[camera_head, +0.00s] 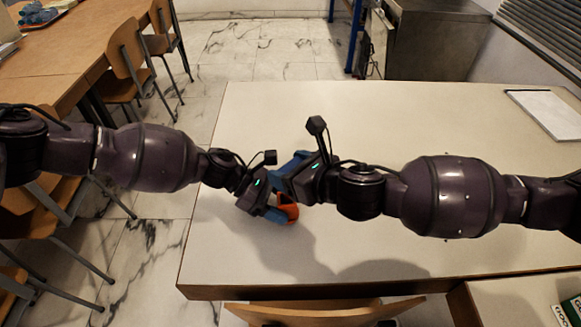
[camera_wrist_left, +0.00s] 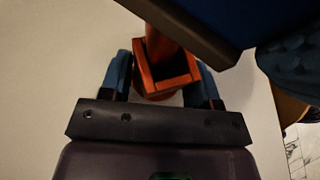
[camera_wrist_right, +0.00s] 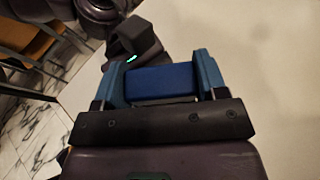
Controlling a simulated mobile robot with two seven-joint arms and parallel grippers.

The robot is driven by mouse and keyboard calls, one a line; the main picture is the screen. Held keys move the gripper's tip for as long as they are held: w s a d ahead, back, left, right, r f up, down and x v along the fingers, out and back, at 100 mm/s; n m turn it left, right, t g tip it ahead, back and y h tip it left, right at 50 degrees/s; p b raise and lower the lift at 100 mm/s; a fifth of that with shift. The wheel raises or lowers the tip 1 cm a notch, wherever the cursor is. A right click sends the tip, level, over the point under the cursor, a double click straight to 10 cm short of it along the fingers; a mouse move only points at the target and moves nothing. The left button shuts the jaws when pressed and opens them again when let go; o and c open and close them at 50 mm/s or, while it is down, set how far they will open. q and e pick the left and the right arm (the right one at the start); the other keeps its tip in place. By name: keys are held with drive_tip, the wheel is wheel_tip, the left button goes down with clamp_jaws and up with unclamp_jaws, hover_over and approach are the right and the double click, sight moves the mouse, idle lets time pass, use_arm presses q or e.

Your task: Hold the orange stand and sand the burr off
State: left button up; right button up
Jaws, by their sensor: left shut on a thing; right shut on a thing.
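The orange stand (camera_head: 291,211) is on the white table, partly hidden by my left gripper (camera_head: 277,212). In the left wrist view the stand (camera_wrist_left: 160,78) is between the two blue fingers of my left gripper, which is shut on it. My right gripper (camera_head: 287,168) is shut on a blue block (camera_wrist_right: 158,82), held crosswise between its fingers. In the left wrist view the block (camera_wrist_left: 193,28), with a dark edge strip, hangs over the upper right of the stand and hides part of it. I cannot tell whether they touch. The burr cannot be made out.
The table (camera_head: 400,120) is mostly clear around the grippers. A paper pad (camera_head: 548,113) lies at its far right. A wooden chair (camera_head: 325,312) stands at the front edge. More chairs and another wooden table (camera_head: 70,50) are at the left.

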drive_tip(key=shift+s+a+f, duration=0.25)
drive_tip(key=shift+s+a, duration=0.3)
drive_tip(key=shift+s, duration=0.05)
drive_tip(key=shift+s+a+f, duration=0.2)
drive_tip(key=shift+s+a, duration=0.3)
drive_tip(key=shift+s, duration=0.1)
drive_tip(key=shift+d, duration=0.1)
drive_tip(key=shift+w+d, duration=0.5)
drive_tip(key=shift+w, duration=0.1)
drive_tip(key=shift+w+d+r, duration=0.35)
drive_tip(key=shift+w+r, duration=0.05)
drive_tip(key=shift+r, duration=0.55)
drive_tip(key=shift+w+d+r, duration=0.3)
drive_tip(key=shift+w+r, duration=0.05)
drive_tip(key=shift+r, duration=0.55)
drive_tip(key=shift+w+d+r, duration=0.35)
drive_tip(key=shift+w+r, duration=0.05)
drive_tip(key=shift+r, duration=0.55)
